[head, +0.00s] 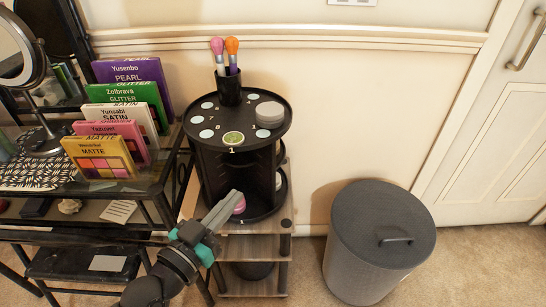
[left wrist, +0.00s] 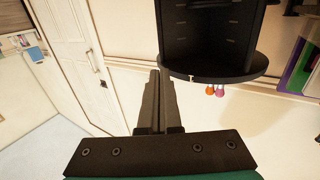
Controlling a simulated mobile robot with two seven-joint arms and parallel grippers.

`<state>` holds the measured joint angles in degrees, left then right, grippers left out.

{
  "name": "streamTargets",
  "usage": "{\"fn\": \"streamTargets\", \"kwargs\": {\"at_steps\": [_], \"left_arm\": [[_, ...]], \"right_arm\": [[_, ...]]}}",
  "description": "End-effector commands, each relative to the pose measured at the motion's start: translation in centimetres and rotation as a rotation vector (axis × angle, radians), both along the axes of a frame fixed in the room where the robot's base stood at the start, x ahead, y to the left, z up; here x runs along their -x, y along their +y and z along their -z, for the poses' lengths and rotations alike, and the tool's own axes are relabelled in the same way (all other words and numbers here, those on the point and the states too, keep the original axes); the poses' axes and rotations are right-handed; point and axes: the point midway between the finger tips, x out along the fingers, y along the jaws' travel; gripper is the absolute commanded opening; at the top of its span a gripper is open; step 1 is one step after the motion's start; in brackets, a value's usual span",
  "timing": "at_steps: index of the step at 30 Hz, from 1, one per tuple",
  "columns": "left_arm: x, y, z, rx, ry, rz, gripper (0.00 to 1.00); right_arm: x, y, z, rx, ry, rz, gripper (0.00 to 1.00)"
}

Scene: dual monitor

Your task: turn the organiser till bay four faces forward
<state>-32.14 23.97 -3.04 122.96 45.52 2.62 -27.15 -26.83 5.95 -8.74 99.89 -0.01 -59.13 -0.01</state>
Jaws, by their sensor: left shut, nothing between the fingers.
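The organiser (head: 215,165) is a black round two-tier stand on a small wooden shelf unit. A white "1" is marked at the front of its top rim and of its lower rim; no bay four mark can be made out. My left gripper (head: 236,196) is shut and empty, at the front of the lower tier by a pink round item (head: 240,206). In the left wrist view the organiser (left wrist: 212,70) appears upside down, and the shut fingers (left wrist: 155,76) are beside its disc edge. I cannot tell whether they touch it. My right gripper is out of view.
A cup with two brushes (head: 231,88), a grey round stack (head: 269,115) and a green round tin (head: 233,138) stand on the organiser's top. A table with coloured palettes (head: 118,120) is close on the left. A grey bin (head: 375,250) stands right on carpet.

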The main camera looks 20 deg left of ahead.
Motion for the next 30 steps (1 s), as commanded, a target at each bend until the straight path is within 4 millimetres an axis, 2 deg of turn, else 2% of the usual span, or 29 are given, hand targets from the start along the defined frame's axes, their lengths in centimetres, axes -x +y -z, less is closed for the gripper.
{"fn": "streamTargets", "kwargs": {"at_steps": [5, 13, 24, 30], "left_arm": [[-1.5, -0.3, -0.1, 0.004, -0.004, -0.003, 0.00], [-5.4, -1.3, -0.1, 0.004, -0.004, -0.003, 0.00], [-10.7, -2.6, 0.0, 0.005, -0.002, -0.002, 0.00], [-12.6, -3.1, 0.1, 0.002, 0.000, -0.002, 0.00]], "right_arm": [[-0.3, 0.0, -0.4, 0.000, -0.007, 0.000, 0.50], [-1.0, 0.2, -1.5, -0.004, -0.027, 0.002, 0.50], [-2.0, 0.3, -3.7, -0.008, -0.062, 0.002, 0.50], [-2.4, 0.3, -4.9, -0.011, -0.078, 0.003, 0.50]]}}
